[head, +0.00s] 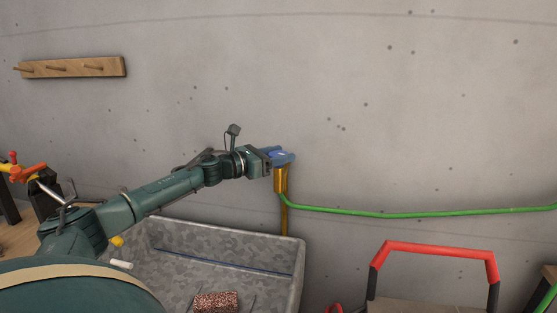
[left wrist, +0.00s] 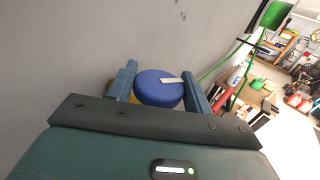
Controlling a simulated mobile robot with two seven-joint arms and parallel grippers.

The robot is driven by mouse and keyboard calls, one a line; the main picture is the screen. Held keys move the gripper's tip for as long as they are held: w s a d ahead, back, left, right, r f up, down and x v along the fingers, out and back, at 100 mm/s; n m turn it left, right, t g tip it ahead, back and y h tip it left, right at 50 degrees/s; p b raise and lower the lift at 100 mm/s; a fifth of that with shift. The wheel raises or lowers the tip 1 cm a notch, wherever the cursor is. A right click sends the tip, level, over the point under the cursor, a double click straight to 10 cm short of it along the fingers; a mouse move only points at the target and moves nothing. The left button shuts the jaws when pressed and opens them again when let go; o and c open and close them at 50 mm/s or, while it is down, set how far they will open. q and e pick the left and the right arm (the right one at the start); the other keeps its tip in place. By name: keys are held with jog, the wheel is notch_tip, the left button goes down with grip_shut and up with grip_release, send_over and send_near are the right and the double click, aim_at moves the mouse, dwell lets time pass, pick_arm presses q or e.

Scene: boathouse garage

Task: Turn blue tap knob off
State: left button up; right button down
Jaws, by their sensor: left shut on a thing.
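The blue tap knob (head: 284,157) sits on top of a brass-coloured tap pipe (head: 281,183) by the concrete wall. In the left wrist view the knob (left wrist: 158,88) is round, with a pale mark on its top. My left gripper (head: 275,156) reaches it from the left, and its blue fingers (left wrist: 160,85) stand on either side of the knob, shut on it. The fingers partly hide the knob in the head view. My right gripper is in neither view.
A green hose (head: 400,214) runs right from the tap along the wall. A grey speckled basin (head: 297,268) stands below, with a reddish speckled roll (head: 216,302) in it. A red and black handle frame (head: 435,248) is at the lower right. A wooden peg rack (head: 70,67) hangs upper left.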

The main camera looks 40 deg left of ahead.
pick_arm(q)
jog(key=m+g+h+b, duration=0.1)
jog(key=h, duration=0.1)
jog(key=shift+a+f+m+h+b, duration=0.1)
jog(key=shift+a+m+h+b, duration=0.05)
jog(key=shift+m+h+b, duration=0.2)
jog(key=m+g+h+b, duration=0.1)
jog(key=m+h, duration=0.1)
jog(key=shift+g+h+b, duration=0.3)
jog(key=shift+h+b, duration=0.05)
jog(key=shift+m+g+h+b, duration=0.65)
jog(key=shift+m+g+h, duration=0.05)
jog(key=shift+m+h, duration=0.1)
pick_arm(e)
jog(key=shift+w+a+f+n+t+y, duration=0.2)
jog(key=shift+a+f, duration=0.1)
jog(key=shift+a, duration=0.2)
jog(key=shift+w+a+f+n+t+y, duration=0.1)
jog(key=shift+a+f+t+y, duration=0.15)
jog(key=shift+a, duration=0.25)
pick_arm(q)
jog(key=shift+r+h, duration=0.2)
jog(key=shift+h, duration=0.1)
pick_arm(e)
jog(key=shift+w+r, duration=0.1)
pick_arm(q)
jog(key=o, duration=0.9)
jog(key=shift+d, duration=0.2)
jog(key=shift+o, duration=0.2)
jog(key=shift+f, duration=0.1)
